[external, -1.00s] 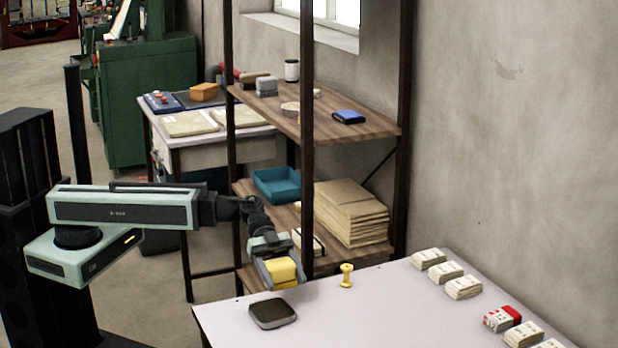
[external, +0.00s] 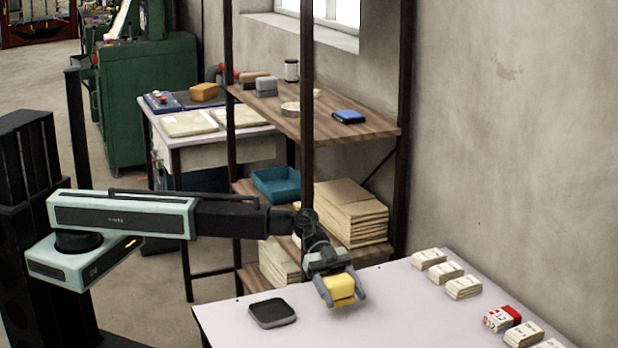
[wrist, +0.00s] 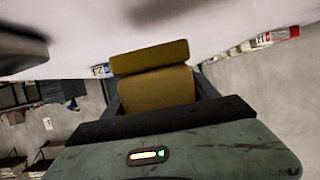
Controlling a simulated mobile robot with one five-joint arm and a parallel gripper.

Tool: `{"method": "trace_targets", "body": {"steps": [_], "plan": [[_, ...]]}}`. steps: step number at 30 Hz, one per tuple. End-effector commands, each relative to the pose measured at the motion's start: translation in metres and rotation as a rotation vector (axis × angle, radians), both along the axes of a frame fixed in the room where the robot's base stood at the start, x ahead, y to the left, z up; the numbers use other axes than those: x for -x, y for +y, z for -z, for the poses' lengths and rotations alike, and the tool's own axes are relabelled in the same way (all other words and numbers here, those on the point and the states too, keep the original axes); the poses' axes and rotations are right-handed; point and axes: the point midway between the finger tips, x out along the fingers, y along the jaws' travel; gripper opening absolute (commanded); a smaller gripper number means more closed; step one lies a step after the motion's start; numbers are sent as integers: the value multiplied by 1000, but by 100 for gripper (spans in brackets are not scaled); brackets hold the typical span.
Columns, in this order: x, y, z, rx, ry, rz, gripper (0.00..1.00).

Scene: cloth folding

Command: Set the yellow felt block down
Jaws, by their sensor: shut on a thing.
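The yellow felt block (external: 339,287) is held between the fingers of my gripper (external: 342,293), over the white table (external: 400,318) at its back left part. In the wrist view the block (wrist: 155,87) shows yellow-brown between the dark fingers, with a ridge across its far end. My gripper is shut on it. In the external view the block looks close to the tabletop; I cannot tell whether it touches. The small yellow spool-shaped piece seen earlier on the table is hidden behind my gripper or the block.
A dark rounded square pad (external: 272,313) lies on the table left of my gripper. A shelf unit (external: 306,130) stands just behind. The table's middle is clear.

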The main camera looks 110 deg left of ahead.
Motion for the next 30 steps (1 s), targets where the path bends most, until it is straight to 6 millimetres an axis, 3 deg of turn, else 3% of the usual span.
{"method": "trace_targets", "body": {"steps": [2, 7, 19, 20, 21, 30], "plan": [[-10, 0, 4, 0, 0, 0, 28], [-6, 0, 39, 0, 0, 0, 28], [-6, 0, 41, 0, 0, 0, 28], [-6, 0, 39, 0, 0, 0, 76], [-6, 0, 38, 0, 0, 0, 87], [-6, 0, 38, 0, 0, 0, 90]]}}
